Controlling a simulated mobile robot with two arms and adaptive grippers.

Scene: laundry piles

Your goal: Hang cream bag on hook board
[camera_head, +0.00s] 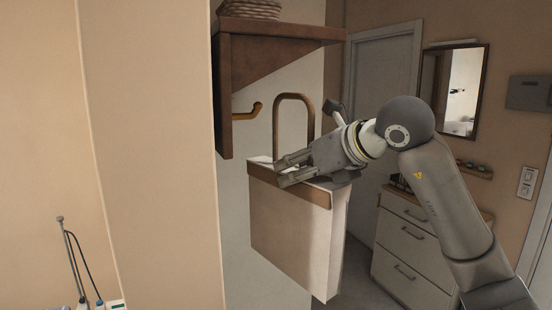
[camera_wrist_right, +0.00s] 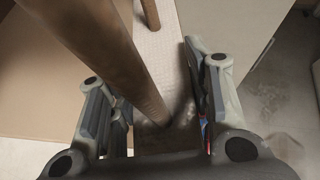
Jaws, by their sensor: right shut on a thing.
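The cream bag (camera_head: 290,235) has a brown top band and a stiff brown arched handle (camera_head: 293,98). It hangs in the air, slightly tilted, below and right of the hook board (camera_head: 223,95). A mustard-brown hook (camera_head: 248,112) sticks out to the right from the board. In the head view the handle loop stands right of the hook, apart from it. My right gripper (camera_head: 281,172) is shut on the bag at its top band, near the handle base. In the right wrist view the handle (camera_wrist_right: 110,60) runs down between the fingers (camera_wrist_right: 150,95). My left gripper is out of view.
A brown shelf (camera_head: 280,31) with a woven item (camera_head: 250,9) on it juts out above the hook. A beige wall (camera_head: 150,160) fills the left. A drawer cabinet (camera_head: 412,240), a mirror (camera_head: 460,90) and a door (camera_head: 385,95) stand behind my right arm.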

